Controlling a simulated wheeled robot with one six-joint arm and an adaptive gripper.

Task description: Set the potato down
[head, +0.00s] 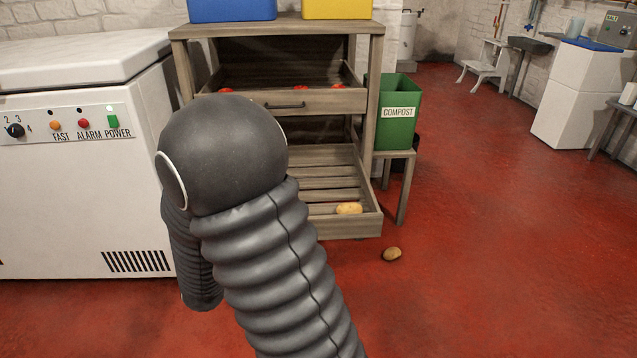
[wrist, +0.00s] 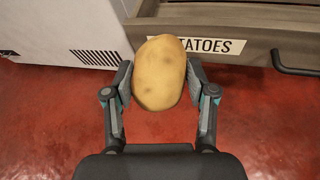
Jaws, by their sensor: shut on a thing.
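In the wrist view my gripper (wrist: 160,85) is shut on a yellow-brown potato (wrist: 160,72), one finger on each side. The held potato is above the red floor, in front of a wooden drawer front (wrist: 256,60) with a label partly hidden by the potato. In the head view my arm hides my gripper and the held potato. A yellow potato (head: 349,208) lies in the low, pulled-out slatted drawer (head: 350,226) of the wooden rack. Another brown potato (head: 392,254) lies on the floor to the right of that drawer.
A white chest freezer (head: 80,200) stands left of the wooden rack (head: 372,100). An upper drawer (head: 310,101) holds several red things. A green compost bin (head: 398,130) stands on a small stand at the right. Red floor is open to the right.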

